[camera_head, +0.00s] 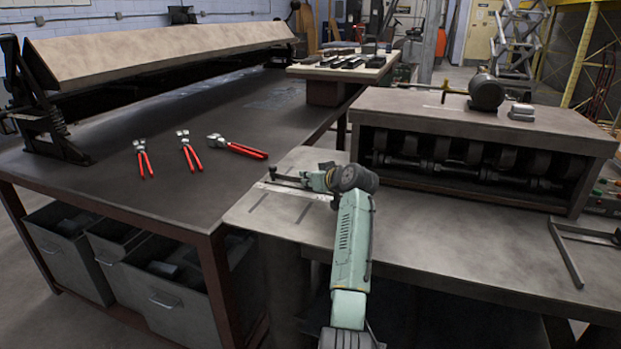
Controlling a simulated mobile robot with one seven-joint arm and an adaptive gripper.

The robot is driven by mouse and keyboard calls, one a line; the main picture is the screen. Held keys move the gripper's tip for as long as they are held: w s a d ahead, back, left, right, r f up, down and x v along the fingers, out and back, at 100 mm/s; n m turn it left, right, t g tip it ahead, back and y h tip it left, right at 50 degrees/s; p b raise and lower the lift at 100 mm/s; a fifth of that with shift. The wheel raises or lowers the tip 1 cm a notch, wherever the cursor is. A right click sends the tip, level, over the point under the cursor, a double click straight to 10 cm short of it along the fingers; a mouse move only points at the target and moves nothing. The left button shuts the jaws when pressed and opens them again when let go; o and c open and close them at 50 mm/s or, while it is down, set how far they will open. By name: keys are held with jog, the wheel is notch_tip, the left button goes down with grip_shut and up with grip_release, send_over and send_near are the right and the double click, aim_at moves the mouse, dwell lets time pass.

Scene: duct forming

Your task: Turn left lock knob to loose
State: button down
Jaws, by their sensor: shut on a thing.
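My gripper (277,176) reaches left from the end of my green arm, low over the left end of the grey metal worktable. Its jaws are shut on a small dark upright piece, which appears to be the left lock knob (272,170). The knob is small in this view, and the jaws partly cover it, so its turn angle cannot be told. Beneath it, a light, ruler-like strip (292,190) lies across the table top. The part of the fixture behind my wrist is hidden.
A roller machine (480,125) stands close to the right of my arm. Left, a dark workbench (150,200) holds several red-handled pliers (188,155) and a long sheet bender (150,60). A bent metal frame (570,250) lies at the right edge. The table's front middle is clear.

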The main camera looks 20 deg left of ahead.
jog(key=shift+w+d+f, duration=0.1)
jog(key=shift+d+f, duration=0.05)
jog(key=shift+d, duration=0.05)
jog(key=shift+w+d+f+n+g+y+b, duration=0.15)
jog(key=shift+n+g+y+b, duration=0.35)
jog(key=shift+n+g+b, duration=0.3)
jog(key=shift+n+g+y+b, duration=0.5)
jog(key=shift+n+g, duration=0.3)
jog(key=shift+g, duration=0.1)
jog(key=c, duration=1.7)
grip_release()
notch_tip(320, 180, up, 10)
jog(key=shift+c, duration=0.4)
